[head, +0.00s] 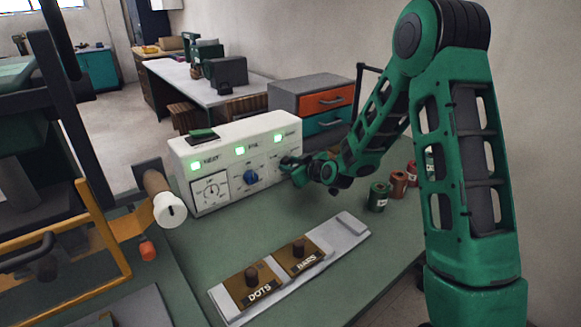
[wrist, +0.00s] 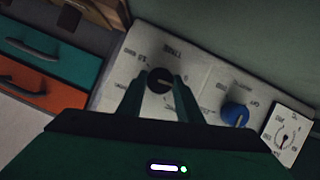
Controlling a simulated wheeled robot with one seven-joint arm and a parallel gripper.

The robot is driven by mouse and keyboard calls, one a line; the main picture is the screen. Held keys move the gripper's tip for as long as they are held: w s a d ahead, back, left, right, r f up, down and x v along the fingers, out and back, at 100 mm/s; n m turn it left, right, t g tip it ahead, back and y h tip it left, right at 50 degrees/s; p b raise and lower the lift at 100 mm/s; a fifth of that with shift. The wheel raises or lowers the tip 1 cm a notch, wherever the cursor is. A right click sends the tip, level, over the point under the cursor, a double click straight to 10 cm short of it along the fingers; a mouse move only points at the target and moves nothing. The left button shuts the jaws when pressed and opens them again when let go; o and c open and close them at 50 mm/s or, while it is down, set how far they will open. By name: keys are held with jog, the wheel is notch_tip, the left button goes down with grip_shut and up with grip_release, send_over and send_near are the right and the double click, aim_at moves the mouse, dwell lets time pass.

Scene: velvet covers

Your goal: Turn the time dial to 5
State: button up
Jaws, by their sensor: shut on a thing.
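The white control box (head: 205,150) stands on the green bench. My gripper (head: 290,164) reaches its front face at the right end and hides the knob there in the head view. In the wrist view, the black time dial (wrist: 160,79) sits between the fingertips of my gripper (wrist: 160,85), which are shut on it. Print reading like TIME and small scale marks show around the dial. Its pointer and the number it is set to are too dark and small to read. A blue knob (head: 251,177) sits to its left in the head view and also shows in the wrist view (wrist: 235,114).
A square gauge (head: 211,190) is on the box's left end, under lit green lamps. A panel with brown DOTS and BARS knobs (head: 298,245) lies in front. Small cans (head: 378,197) stand right of my gripper. A drawer unit (head: 312,104) stands behind.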

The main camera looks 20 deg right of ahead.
jog(key=m+y, duration=0.1)
jog(key=m, duration=0.1)
jog(key=d+m+y, duration=0.1)
jog(key=shift+w+m+g, duration=0.15)
jog(key=shift+m+g, duration=0.25)
jog(key=m+y, duration=0.2)
jog(key=m, duration=0.1)
jog(key=shift+w+d+g+y, duration=0.1)
jog(key=shift+d+g+y, duration=0.05)
jog(key=shift+g+y, duration=0.15)
jog(key=shift+m, duration=0.3)
jog(key=o, duration=1)
jog(key=shift+f, duration=0.1)
jog(key=shift+o, duration=0.2)
jog(key=v, duration=1)
jog(key=shift+s+d, duration=0.25)
